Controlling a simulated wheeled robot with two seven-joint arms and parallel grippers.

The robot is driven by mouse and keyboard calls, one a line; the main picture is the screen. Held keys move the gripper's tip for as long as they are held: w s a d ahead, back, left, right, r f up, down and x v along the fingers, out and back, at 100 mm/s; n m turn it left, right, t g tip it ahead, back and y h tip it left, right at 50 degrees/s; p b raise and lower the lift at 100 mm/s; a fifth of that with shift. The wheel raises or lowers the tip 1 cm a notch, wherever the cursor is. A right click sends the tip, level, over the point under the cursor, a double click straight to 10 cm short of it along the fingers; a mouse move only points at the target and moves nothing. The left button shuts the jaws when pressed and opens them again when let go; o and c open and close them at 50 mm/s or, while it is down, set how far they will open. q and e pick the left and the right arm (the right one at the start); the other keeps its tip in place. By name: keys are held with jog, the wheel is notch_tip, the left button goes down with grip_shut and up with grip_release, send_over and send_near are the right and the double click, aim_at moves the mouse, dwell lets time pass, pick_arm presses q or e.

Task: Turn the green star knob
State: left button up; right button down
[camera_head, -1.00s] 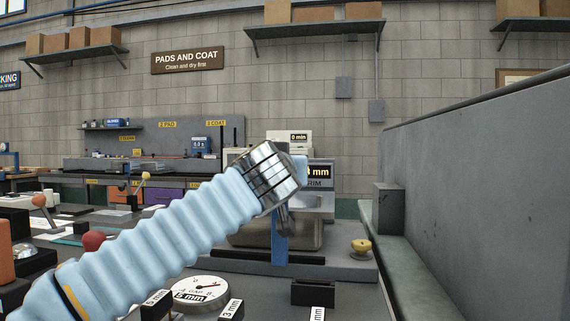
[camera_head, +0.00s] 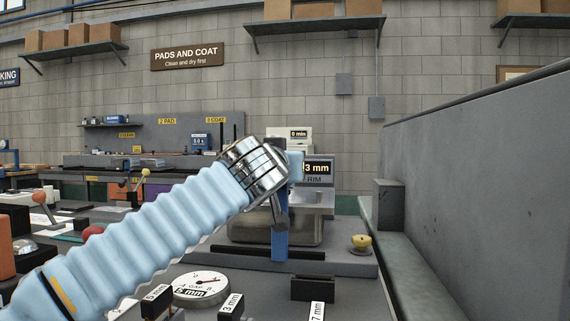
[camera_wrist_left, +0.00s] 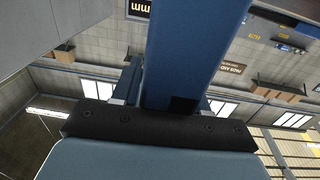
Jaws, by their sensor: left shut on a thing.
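I cannot make out a green star knob in either view. My left arm crosses the head view, and its gripper (camera_head: 280,205) is at the trim machine, shut on a blue upright bar (camera_head: 280,240). In the left wrist view the bar (camera_wrist_left: 185,50) runs between the fingers, away from the black palm. The arm's metal wrist hides part of the machine. The machine's display (camera_head: 318,168) reads 3 mm. A yellow knob (camera_head: 361,242) stands on the base to the right of the bar. My right gripper is not in view.
A grey wall panel (camera_head: 480,190) closes off the right side. A round dial gauge (camera_head: 200,286) and black blocks with mm labels (camera_head: 231,307) stand in front of the machine. A back bench (camera_head: 165,160) and wall shelves (camera_head: 315,25) lie farther off.

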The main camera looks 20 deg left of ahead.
pick_arm(q)
jog(key=m+h+p, duration=0.1)
jog(key=m+h, duration=0.1)
jog(key=h, duration=0.2)
jog(key=shift+r+m, duration=0.15)
jog(key=shift+m, duration=0.15)
jog(key=shift+m+h, duration=0.6)
jog(key=shift+h, duration=0.3)
jog(key=shift+f+m+h+b, duration=0.25)
jog(key=shift+m+h+b, duration=0.6)
jog(key=shift+h, duration=0.75)
jog(key=shift+r+m+g+h+b, duration=0.1)
jog(key=shift+m+g+h+b, duration=0.35)
jog(key=shift+m+h, duration=0.4)
jog(key=o, duration=1)
jog(key=shift+c, duration=0.2)
jog(key=b+v, duration=0.1)
jog(key=v, duration=1.3)
jog(key=shift+b, duration=0.4)
